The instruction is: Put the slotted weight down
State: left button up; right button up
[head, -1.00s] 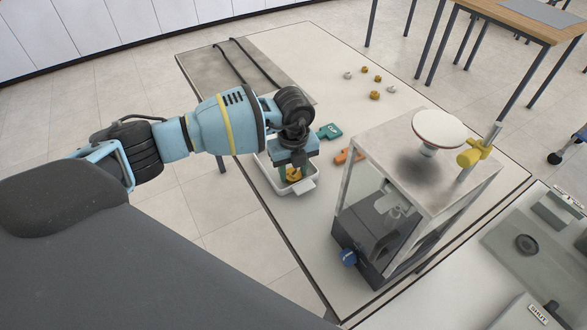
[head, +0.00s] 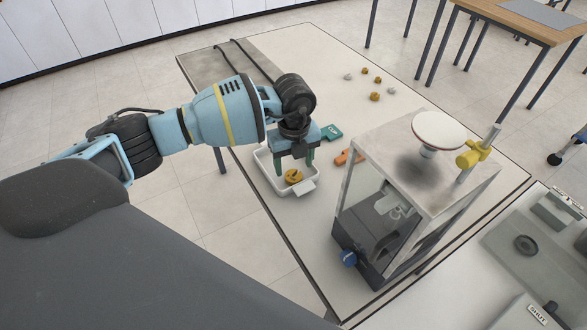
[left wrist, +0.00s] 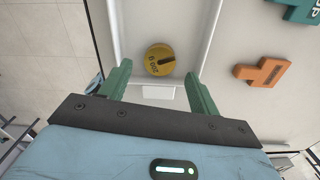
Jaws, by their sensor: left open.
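The slotted weight (head: 293,176) is a brass disc with a slot. It lies in the white tray (head: 272,181) near the table's left edge. In the left wrist view the weight (left wrist: 159,60) lies flat, with its slot and some markings facing up. My left gripper (head: 296,162) is open and empty just above and behind the weight. In the left wrist view its green fingers (left wrist: 160,88) stand apart, clear of the weight. My right gripper is not in view.
A glass-sided case (head: 400,165) with a round white pan (head: 438,128) on top stands right of the tray. Orange (head: 350,157) and green (head: 331,133) blocks lie between. Several small weights (head: 375,97) sit farther back, with clear table around them.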

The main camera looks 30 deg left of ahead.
pick_arm(q)
jog(key=shift+r, duration=2.15)
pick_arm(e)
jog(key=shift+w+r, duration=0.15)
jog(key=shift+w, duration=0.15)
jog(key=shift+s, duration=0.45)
